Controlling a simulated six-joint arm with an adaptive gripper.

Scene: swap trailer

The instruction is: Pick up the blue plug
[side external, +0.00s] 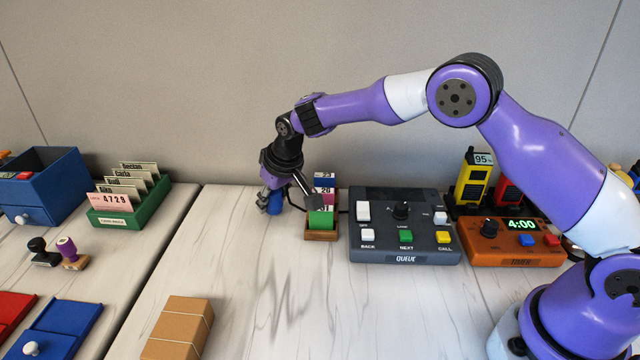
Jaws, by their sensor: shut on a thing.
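My gripper (272,202) is at the back middle of the table, left of the small ticket holder. It is shut on a blue plug (274,207), which shows in small part between and below the fingers. The fingers hide much of the plug. I cannot tell whether the plug touches the table or is a little above it.
The ticket holder (320,234) with coloured cards stands close to the right of my gripper. The grey queue console (400,250) and orange timer (515,257) are further right. A green card tray (140,217), stamps (70,250) and a brown box (180,325) lie left. The table's middle front is clear.

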